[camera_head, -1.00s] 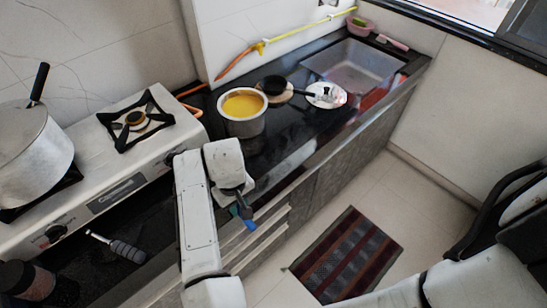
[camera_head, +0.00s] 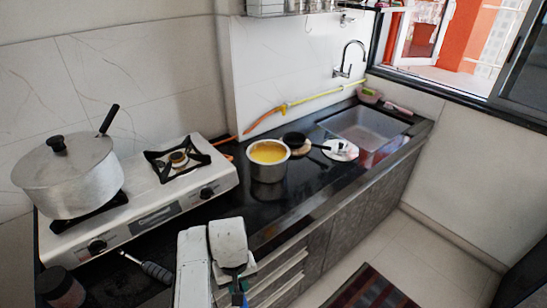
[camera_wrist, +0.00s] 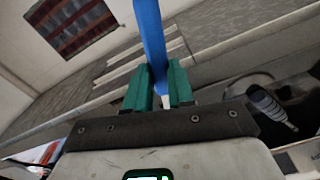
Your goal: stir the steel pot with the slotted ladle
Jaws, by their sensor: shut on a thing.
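An open steel pot (camera_head: 267,174) with yellow contents stands on the black counter, right of the stove. My gripper (camera_head: 238,287) is low in the head view, below and in front of the pot and apart from it. In the wrist view my gripper (camera_wrist: 159,88) is shut on a long blue handle, which I take to be the slotted ladle (camera_wrist: 148,30). The handle runs out past the top edge of that view. No slotted bowl shows, so I cannot see that end. In the head view only a small bit of blue shows.
A large lidded pot (camera_head: 70,180) stands on the stove (camera_head: 150,212) at left. A dark-handled tool (camera_head: 155,271) and a dark jar (camera_head: 60,288) are on the near counter. A black pan (camera_head: 294,140) and white plate (camera_head: 341,150) lie between the steel pot and the sink (camera_head: 367,129).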

